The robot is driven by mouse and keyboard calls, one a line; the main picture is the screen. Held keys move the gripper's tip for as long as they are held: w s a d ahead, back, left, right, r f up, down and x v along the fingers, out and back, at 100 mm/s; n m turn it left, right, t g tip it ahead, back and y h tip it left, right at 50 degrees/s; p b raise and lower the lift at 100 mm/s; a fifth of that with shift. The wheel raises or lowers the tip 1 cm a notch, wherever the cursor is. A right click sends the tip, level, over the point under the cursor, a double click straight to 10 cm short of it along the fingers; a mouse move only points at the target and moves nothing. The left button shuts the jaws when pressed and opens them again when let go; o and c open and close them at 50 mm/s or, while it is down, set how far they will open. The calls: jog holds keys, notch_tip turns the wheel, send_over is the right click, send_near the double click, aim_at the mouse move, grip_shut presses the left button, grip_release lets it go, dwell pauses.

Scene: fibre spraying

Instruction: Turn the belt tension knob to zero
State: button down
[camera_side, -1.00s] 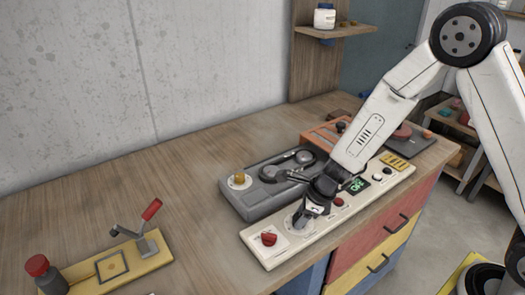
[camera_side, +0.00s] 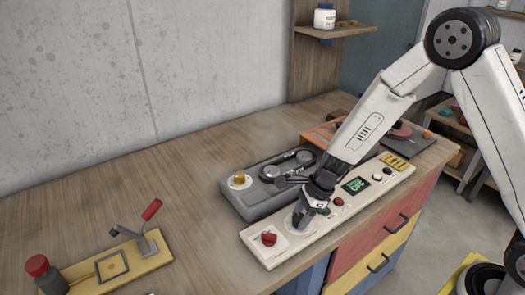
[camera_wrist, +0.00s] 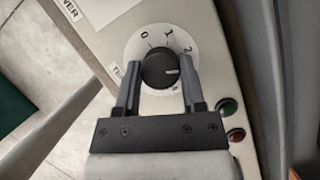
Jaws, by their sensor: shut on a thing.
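The black tension knob (camera_wrist: 160,70) sits on a white dial (camera_wrist: 145,38) with 0, 1 and 2 visible along its upper edge. The knob's white mark points right, beyond the 2; the right finger hides part of the scale there. My gripper (camera_wrist: 160,82) has one finger on each side of the knob and is shut on it. A label left of the dial is partly hidden by the left finger. In the side view my gripper (camera_side: 305,213) points down over the cream panel (camera_side: 282,250) and covers most of the knob.
A red knob (camera_side: 268,239) is left of my gripper on the panel. Green (camera_wrist: 228,105) and red (camera_wrist: 235,135) buttons lie close to my right finger. A green display (camera_side: 356,185) is farther right. A grey belt unit (camera_side: 258,205) stands behind the panel.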

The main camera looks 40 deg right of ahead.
jog(key=n+g, duration=0.2)
jog(key=n, duration=0.3)
jog(key=shift+w+n, duration=0.15)
jog(key=shift+n, duration=0.15)
jog(key=n+g, duration=0.2)
jog(key=n, duration=0.3)
jog(key=shift+w, duration=0.1)
jog(key=n+h, duration=0.1)
jog(key=n, duration=0.2)
jog(key=n+g+h, duration=0.1)
jog(key=n, duration=0.2)
jog(key=shift+a+g, duration=0.1)
jog(key=shift+g, duration=0.2)
jog(key=n+h, duration=0.1)
jog(key=n, duration=0.2)
jog(key=n+h, duration=0.1)
jog(key=n, duration=0.1)
jog(key=shift+a+n+g, duration=0.1)
jog(key=shift+n+g, duration=0.3)
jog(key=shift+c, duration=0.9)
grip_release()
jog(key=shift+w+r, duration=0.1)
jog(key=v, duration=0.7)
jog(key=shift+r, duration=0.35)
